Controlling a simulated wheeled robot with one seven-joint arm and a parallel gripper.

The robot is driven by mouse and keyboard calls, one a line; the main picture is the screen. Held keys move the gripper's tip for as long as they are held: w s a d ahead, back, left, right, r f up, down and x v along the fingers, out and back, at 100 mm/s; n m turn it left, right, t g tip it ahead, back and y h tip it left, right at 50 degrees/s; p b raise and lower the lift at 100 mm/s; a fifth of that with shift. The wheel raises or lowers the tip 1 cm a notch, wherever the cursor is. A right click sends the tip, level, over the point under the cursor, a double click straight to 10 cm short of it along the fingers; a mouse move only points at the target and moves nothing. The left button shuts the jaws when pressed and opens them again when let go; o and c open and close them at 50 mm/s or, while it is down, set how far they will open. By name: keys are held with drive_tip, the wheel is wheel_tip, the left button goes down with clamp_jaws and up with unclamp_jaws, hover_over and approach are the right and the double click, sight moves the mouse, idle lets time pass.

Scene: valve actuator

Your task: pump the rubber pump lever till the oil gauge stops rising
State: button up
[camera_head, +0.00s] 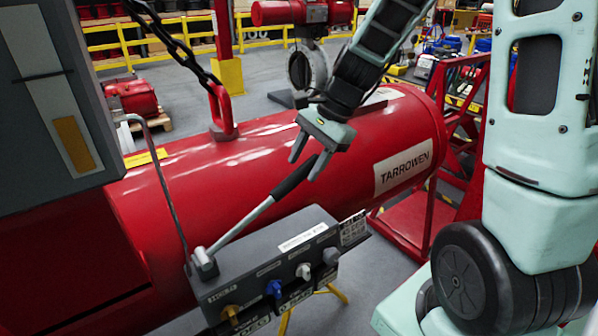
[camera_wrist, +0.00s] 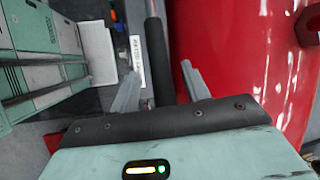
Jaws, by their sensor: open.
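The pump lever (camera_head: 240,221) is a grey metal rod with a black rubber grip (camera_head: 290,180). It rises tilted to the right from a pivot on the dark grey pump box (camera_head: 262,266). My gripper (camera_head: 305,168) is open at the upper end of the grip. In the wrist view, the black grip (camera_wrist: 154,45) runs between the two fingers of my gripper (camera_wrist: 161,72), with space showing beside it. Whether a finger touches it I cannot tell. I cannot make out an oil gauge in either view.
A large red cylinder (camera_head: 355,140) marked TARROWEN lies behind the lever. The box front carries several knobs, including a blue one (camera_head: 273,289). A thin grey bent pipe (camera_head: 168,190) stands left of the lever. A chain hangs to a red lug (camera_head: 221,110).

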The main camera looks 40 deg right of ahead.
sight(302, 169)
drive_tip(key=shift+x, duration=1.95)
clamp_jaws()
drive_tip(key=f+y+b, duration=0.1)
drive_tip(key=f+b, duration=0.2)
drive_tip(key=f, duration=0.1)
drive_tip(key=d+f+y+b, duration=0.1)
drive_tip(key=f+y+b, duration=0.1)
drive_tip(key=f+b, duration=0.1)
drive_tip(key=d+f+y+b, duration=0.1)
drive_tip(key=f+y+b, duration=0.1)
drive_tip(key=f+b, duration=0.2)
drive_tip(key=shift+d+f+m+b, duration=0.25)
drive_tip(key=shift+f+m+b, duration=0.05)
drive_tip(key=shift+b, duration=0.3)
unclamp_jaws()
drive_tip(key=shift+r, duration=0.1)
